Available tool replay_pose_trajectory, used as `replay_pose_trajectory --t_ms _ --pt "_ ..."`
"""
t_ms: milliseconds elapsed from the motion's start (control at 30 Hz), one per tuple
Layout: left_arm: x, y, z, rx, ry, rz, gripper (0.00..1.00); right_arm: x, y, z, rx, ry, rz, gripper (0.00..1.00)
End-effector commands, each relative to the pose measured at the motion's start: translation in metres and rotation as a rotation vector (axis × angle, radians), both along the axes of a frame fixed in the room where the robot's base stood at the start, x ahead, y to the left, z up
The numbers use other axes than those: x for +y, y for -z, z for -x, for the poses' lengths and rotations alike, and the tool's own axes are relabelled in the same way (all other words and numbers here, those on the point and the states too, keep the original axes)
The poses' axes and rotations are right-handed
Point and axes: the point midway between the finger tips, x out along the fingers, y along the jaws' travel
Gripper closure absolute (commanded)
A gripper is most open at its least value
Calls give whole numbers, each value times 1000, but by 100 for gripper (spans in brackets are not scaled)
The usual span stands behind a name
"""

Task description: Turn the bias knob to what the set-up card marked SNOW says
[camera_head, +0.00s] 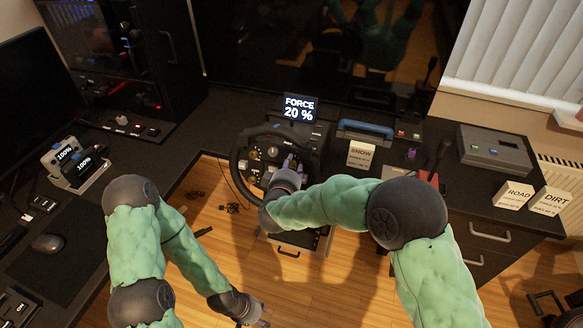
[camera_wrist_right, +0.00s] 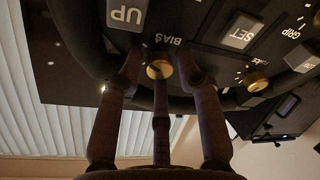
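The SNOW card (camera_head: 361,153) stands behind the wheel to its right; its small lines are too small to read. The racing wheel (camera_head: 240,166) is at the desk's middle. In the right wrist view the gold bias knob (camera_wrist_right: 159,69) sits beside the upside-down word BIAS. My right gripper (camera_head: 286,166) is at the wheel's face. In the wrist view its fingers (camera_wrist_right: 160,72) stand around the knob, with gaps on both sides. My left gripper (camera_head: 262,318) hangs low over the floor, away from the wheel; its fingers are small and unclear.
A display (camera_head: 300,108) behind the wheel reads FORCE 20 %. ROAD (camera_head: 513,195) and DIRT (camera_head: 550,201) cards stand at the right, near a grey box (camera_head: 487,143).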

Motion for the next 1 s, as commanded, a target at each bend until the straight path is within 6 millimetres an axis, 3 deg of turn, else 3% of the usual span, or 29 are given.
replay_pose_trajectory --t_ms 67,200,567,1000 --pt "0 0 0 0 0 0 60 0 0 0 0 0 0 64" --pt "0 0 0 0 0 0 60 0 0 0 0 0 0 100" --pt "0 -4 0 0 0 0 60 1 0 1 -9 12 -34 100" --pt "0 -24 0 0 0 0 60 2 0 1 -96 124 -301 100"
